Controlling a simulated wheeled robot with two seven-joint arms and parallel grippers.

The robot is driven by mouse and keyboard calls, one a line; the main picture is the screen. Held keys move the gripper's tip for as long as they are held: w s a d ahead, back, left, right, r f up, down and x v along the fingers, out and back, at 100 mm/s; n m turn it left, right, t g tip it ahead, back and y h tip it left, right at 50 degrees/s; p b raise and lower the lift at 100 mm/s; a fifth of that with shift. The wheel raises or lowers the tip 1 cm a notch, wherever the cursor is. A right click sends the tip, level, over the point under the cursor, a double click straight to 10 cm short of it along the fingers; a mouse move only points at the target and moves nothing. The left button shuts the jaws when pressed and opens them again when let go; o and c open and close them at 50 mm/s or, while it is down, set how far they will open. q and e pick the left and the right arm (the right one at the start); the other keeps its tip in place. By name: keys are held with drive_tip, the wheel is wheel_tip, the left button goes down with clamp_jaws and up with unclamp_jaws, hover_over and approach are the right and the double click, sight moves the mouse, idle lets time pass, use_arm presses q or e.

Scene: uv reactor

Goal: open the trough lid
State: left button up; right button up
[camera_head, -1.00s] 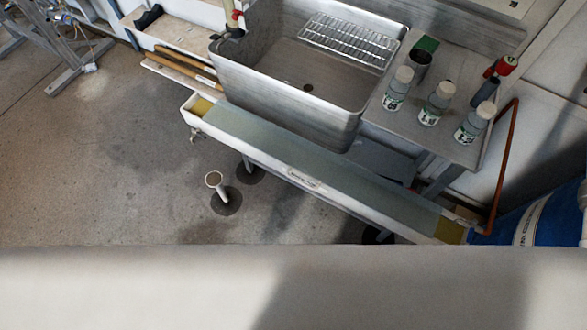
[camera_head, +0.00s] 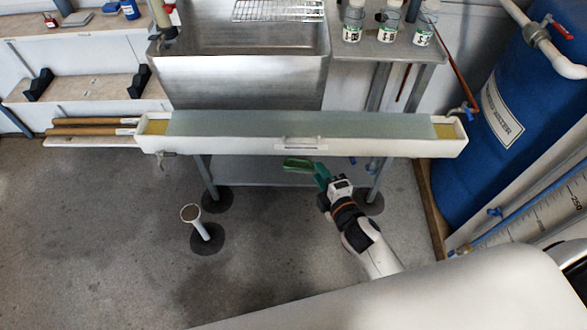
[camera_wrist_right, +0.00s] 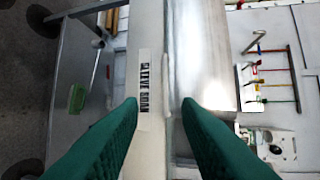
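The long white trough (camera_head: 455,146) runs across the head view below the sink, with a flat grey-green lid (camera_head: 300,126) over most of its length. Yellowish contents show at both uncovered ends. A pale handle or label strip (camera_head: 298,143) sits at the middle of its near side. My right gripper (camera_head: 301,164), with green fingers, is just in front of the trough, near its middle. In the right wrist view the fingers (camera_wrist_right: 158,103) are spread and empty, facing the white trough front and its printed label (camera_wrist_right: 143,82). Contact cannot be told. My left gripper is not in view.
A steel sink (camera_head: 240,82) stands behind the trough, with bottles (camera_head: 388,22) on a shelf to its right. A blue barrel (camera_head: 510,105) stands at right. A short white floor pipe (camera_head: 200,225) rises at lower left. The floor in front is mostly clear.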

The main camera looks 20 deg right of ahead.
approach(304, 145)
drive_tip(key=w+f, duration=0.1)
drive_tip(key=w, duration=0.1)
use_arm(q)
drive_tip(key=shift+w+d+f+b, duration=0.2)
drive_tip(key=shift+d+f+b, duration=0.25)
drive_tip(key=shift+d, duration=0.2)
use_arm(e)
drive_tip(key=x, duration=0.8)
drive_tip(key=shift+a, duration=0.1)
clamp_jaws()
